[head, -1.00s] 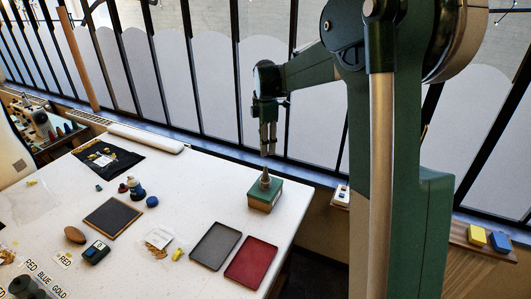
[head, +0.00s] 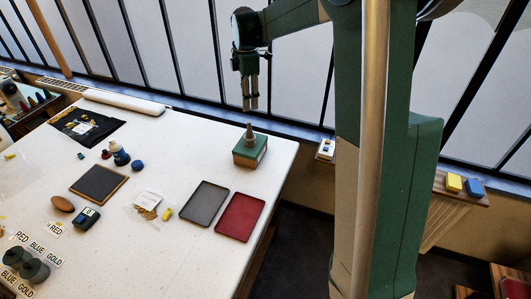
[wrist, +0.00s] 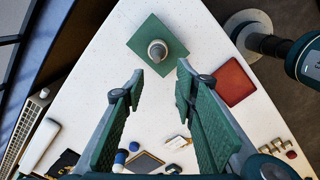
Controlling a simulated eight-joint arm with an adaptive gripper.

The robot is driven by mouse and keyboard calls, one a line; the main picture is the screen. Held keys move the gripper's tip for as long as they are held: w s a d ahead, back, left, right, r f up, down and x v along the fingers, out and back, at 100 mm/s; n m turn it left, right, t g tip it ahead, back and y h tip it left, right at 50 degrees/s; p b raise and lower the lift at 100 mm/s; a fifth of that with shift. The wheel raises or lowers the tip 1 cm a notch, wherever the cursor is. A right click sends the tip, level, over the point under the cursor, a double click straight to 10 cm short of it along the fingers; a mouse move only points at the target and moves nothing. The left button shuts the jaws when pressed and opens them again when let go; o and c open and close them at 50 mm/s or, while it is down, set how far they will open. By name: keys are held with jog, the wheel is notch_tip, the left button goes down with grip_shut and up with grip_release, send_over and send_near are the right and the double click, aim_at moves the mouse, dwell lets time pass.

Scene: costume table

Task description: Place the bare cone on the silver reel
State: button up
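A grey, tapered cone (head: 249,131) stands upright on top of a green box (head: 246,156) near the table's back right corner. In the wrist view the cone (wrist: 157,51) is seen from above, its pale round top on the green box (wrist: 140,40). My gripper (head: 250,108) hangs above the cone, pointing down, with a small gap between. In the wrist view my gripper (wrist: 161,72) is open, its two green fingers apart with nothing between them. I cannot make out which thing is the silver reel.
A grey tray (head: 206,206) and a red tray (head: 240,218) lie in front of the box. A dark board (head: 97,184), a blue cap (head: 138,165) and dark spools (head: 36,270) beside colour-name labels are farther left. The window bars stand behind the table.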

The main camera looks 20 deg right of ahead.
jog(key=s+a+r+m+t, duration=0.25)
jog(key=s+r+m, duration=0.2)
jog(key=s, duration=0.65)
jog(key=s+a+r+m+t, duration=0.1)
jog(key=s+a+r+m, duration=0.3)
jog(key=s, duration=0.7)
jog(key=s+a+f+m+t, duration=0.1)
jog(key=s+f+m, duration=0.2)
jog(key=s, duration=0.6)
jog(key=s+a+f+m+t, duration=0.1)
jog(key=s+f+m+t, duration=0.1)
jog(key=s+m, duration=0.4)
jog(key=s, duration=0.3)
jog(key=shift+s+f, duration=0.35)
jog(key=shift+f, duration=0.05)
